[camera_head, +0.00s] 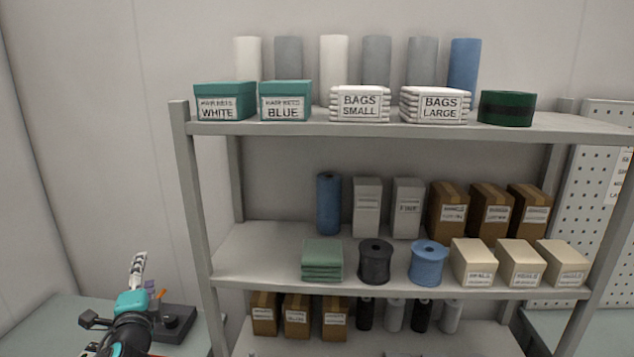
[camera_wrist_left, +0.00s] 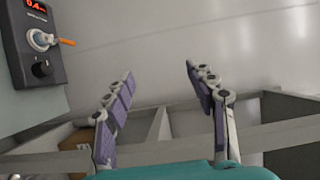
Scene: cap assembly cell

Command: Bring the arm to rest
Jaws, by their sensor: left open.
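My left gripper (camera_head: 139,267) is at the lower left of the head view, above the bench and left of the shelf rack. In the left wrist view its two purple-padded fingers (camera_wrist_left: 160,82) are spread apart with nothing between them. The gripper is open and empty. My right gripper does not show in either view.
A grey shelf rack (camera_head: 400,128) with boxes, bags and spools stands right of my left arm. A dark device (camera_head: 174,325) sits on the bench (camera_head: 60,312) close by; it also shows in the left wrist view (camera_wrist_left: 36,45). The wall left of the rack is bare.

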